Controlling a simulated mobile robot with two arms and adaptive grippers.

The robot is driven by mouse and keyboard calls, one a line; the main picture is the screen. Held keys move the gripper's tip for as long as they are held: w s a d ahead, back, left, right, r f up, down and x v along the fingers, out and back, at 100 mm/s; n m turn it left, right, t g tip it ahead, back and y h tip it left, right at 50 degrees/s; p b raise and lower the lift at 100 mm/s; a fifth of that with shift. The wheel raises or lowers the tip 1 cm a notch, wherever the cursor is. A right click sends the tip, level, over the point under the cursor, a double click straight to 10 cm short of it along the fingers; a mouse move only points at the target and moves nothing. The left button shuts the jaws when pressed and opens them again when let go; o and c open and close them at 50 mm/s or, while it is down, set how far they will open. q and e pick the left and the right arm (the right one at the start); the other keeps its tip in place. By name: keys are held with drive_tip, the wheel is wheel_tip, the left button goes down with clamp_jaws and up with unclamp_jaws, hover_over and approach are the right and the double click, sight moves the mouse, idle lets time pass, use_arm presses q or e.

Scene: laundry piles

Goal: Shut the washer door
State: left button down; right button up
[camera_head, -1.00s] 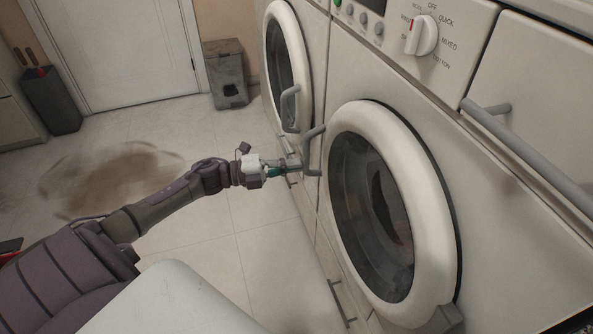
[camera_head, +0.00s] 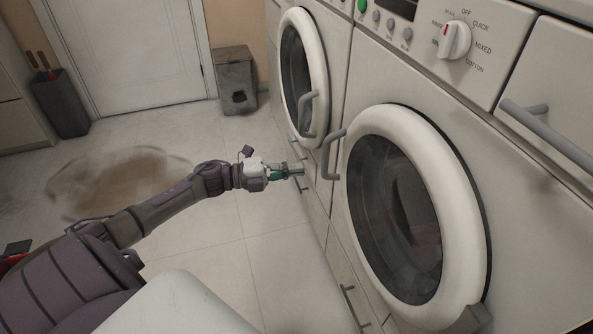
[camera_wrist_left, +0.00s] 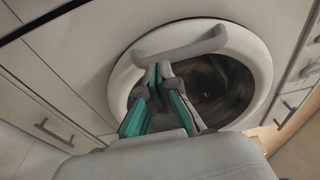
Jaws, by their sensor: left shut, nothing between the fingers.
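The near washer's round door (camera_head: 455,210) has a thick white ring and dark glass. It sits against or very close to the machine's front; I cannot tell whether it is latched. Its grey bar handle (camera_head: 332,156) is on the left side of the ring. My left gripper (camera_head: 299,169) is shut and empty, pointing right, a little left of that handle and apart from it in the picture. In the left wrist view, my shut fingers (camera_wrist_left: 158,75) are in front of a round white door ring (camera_wrist_left: 262,75) with a grey handle (camera_wrist_left: 182,46). My right gripper is out of view.
A second machine with a similar round door (camera_head: 318,70) and handle stands farther back. The control panel's dial (camera_head: 454,40) is above the near door. A drawer handle (camera_head: 350,305) is low down. A dark bin (camera_head: 236,80) stands by the wall. The tiled floor (camera_head: 240,225) is open.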

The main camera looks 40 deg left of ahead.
use_arm(q)
drive_tip(key=v, duration=0.9)
drive_tip(key=shift+s+a+p, duration=0.15)
drive_tip(key=shift+a+p, duration=0.15)
drive_tip(key=shift+a, duration=0.1)
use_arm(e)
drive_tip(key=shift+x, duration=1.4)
